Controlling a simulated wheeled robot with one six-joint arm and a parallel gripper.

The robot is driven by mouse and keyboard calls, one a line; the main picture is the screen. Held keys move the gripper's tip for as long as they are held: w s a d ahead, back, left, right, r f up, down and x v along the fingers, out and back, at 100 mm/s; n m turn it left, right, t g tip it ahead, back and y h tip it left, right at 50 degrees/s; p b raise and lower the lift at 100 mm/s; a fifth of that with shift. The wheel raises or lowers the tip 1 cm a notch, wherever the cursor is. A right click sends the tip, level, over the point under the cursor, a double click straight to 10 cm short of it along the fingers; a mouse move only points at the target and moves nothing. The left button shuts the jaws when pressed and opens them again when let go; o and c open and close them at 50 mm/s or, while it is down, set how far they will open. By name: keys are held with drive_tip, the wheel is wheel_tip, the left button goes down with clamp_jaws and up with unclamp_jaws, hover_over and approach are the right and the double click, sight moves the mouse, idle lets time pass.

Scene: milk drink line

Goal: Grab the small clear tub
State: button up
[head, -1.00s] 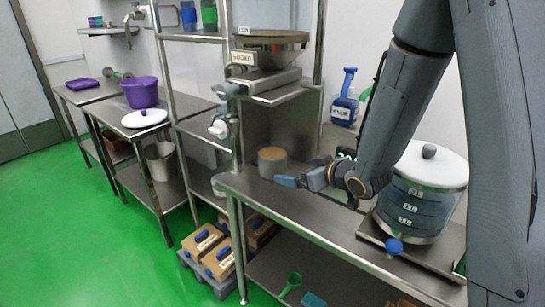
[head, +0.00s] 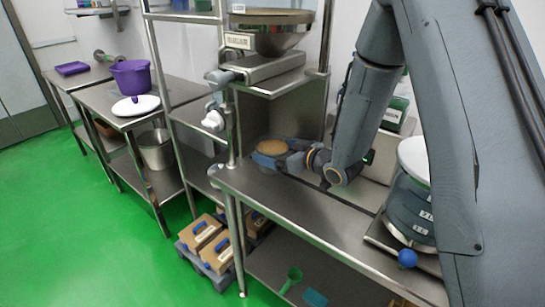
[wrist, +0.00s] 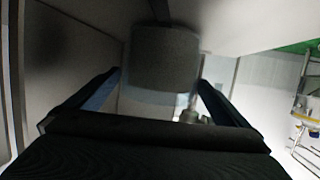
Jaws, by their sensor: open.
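The small clear tub (head: 272,148) stands on the steel bench at its far left end, below the hopper. Its contents look tan, and its lower part is partly hidden by my gripper. My gripper (head: 283,158) is open at the tub, reaching in from the right. In the wrist view the tub (wrist: 163,60) is dark and centred between the two fingertips (wrist: 158,84), one on each side. I cannot tell whether either finger touches it.
The steel bench (head: 330,222) has bare room in front of my arm. A hopper (head: 268,38) sits on a shelf above the tub. A large lidded container (head: 408,212) stands at the right. Boxes (head: 203,238) lie low at the left of the bench.

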drive_tip(key=shift+x, duration=1.2)
drive_tip(key=c, duration=1.6)
drive_tip(key=shift+c, duration=1.3)
drive_tip(key=shift+r, duration=0.2)
